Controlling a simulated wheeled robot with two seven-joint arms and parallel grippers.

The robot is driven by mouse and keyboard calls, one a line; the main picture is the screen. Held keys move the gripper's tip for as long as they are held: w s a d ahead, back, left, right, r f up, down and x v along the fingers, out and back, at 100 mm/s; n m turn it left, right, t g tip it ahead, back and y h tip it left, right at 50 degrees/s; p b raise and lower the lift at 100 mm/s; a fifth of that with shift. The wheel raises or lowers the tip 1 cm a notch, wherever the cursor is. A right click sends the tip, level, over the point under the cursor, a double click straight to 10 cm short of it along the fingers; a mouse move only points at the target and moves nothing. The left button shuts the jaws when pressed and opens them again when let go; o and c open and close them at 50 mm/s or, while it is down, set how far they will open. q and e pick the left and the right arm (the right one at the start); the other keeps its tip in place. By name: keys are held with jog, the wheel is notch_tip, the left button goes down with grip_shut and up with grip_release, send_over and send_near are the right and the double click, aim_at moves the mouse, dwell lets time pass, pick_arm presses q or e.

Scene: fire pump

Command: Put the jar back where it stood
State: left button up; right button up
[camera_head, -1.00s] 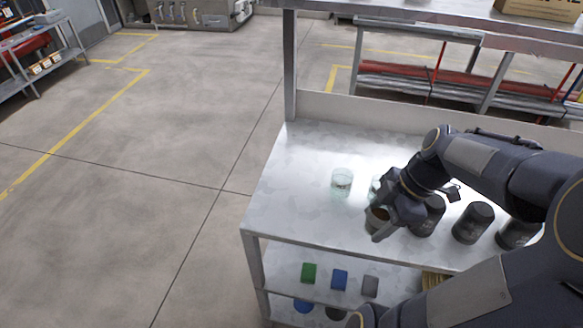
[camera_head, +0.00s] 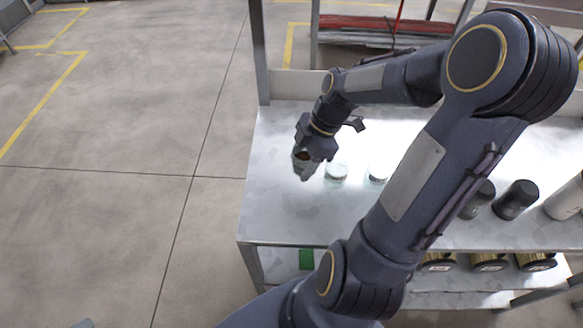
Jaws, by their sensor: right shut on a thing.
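My right gripper (camera_head: 304,164) is shut on a small jar (camera_head: 303,171), mostly hidden by the fingers, with a brownish spot showing between them. It is over the left part of the metal table (camera_head: 275,215); I cannot tell whether the jar touches the top. A clear glass jar (camera_head: 336,171) stands just right of the gripper, and another clear jar (camera_head: 378,172) stands further right, partly beside my arm. My left gripper is not in view.
Dark canisters (camera_head: 516,199) and a white container (camera_head: 566,201) stand on the table at the right. My right arm crosses in front of the table's middle. A lower shelf holds gold-coloured things (camera_head: 488,262) and a green block (camera_head: 306,259). The tabletop's front left is bare.

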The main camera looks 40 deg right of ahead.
aim_at(287, 182)
jog(key=w+f, duration=0.1)
jog(key=w+a+f, duration=0.1)
jog(key=f, duration=0.1)
jog(key=shift+w+a+f, duration=0.1)
jog(key=shift+w+f, duration=0.1)
jog(key=shift+w, duration=0.1)
jog(key=shift+f+p, duration=0.6)
jog(key=shift+f, duration=0.95)
jog(key=shift+f, duration=0.15)
jog(key=o, duration=1.1)
